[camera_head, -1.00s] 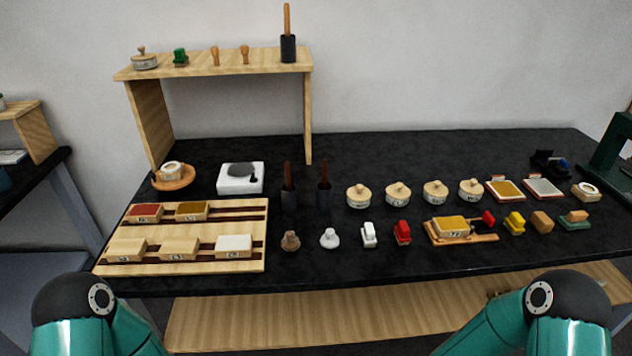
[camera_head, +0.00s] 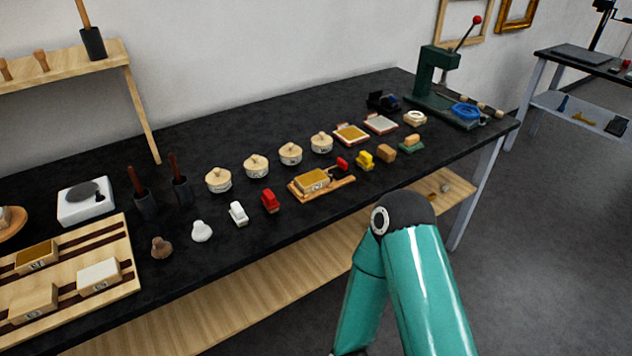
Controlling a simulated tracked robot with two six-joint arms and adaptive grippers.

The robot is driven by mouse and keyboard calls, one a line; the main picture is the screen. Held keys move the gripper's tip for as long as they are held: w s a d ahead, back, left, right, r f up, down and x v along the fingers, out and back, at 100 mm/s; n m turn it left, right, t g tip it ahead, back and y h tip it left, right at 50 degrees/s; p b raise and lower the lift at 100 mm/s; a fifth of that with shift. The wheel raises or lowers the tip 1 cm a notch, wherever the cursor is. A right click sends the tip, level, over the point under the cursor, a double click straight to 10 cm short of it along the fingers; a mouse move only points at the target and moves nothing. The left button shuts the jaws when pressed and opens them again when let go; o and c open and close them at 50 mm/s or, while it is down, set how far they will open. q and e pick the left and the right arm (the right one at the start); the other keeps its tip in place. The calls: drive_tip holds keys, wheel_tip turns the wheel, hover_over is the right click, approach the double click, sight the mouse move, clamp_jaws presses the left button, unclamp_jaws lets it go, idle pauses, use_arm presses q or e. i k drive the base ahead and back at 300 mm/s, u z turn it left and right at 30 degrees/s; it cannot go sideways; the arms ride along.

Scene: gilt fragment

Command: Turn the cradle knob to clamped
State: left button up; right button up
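A wooden cradle (camera_head: 340,186) lies near the front edge of the black bench in the head view, holding a block with an ochre top (camera_head: 312,179). A small red part (camera_head: 342,163) stands at its right end. It may be the cradle knob, but it is too small to tell its setting. My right arm shows at the lower right, in front of the bench, with its gripper out of the picture. My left arm and gripper are out of view.
A red stamp-like piece (camera_head: 270,201) stands left of the cradle and a yellow one (camera_head: 364,161) right of it. Several lidded pots (camera_head: 290,154) stand behind. A green press (camera_head: 432,75) stands at the far right end. Open floor (camera_head: 550,230) lies right of the bench.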

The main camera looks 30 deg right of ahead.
sight(342, 165)
drive_tip(key=u, duration=0.6)
drive_tip(key=k, duration=1.05)
drive_tip(key=z, duration=0.65)
drive_tip(key=i, duration=1)
drive_tip(key=u, duration=0.05)
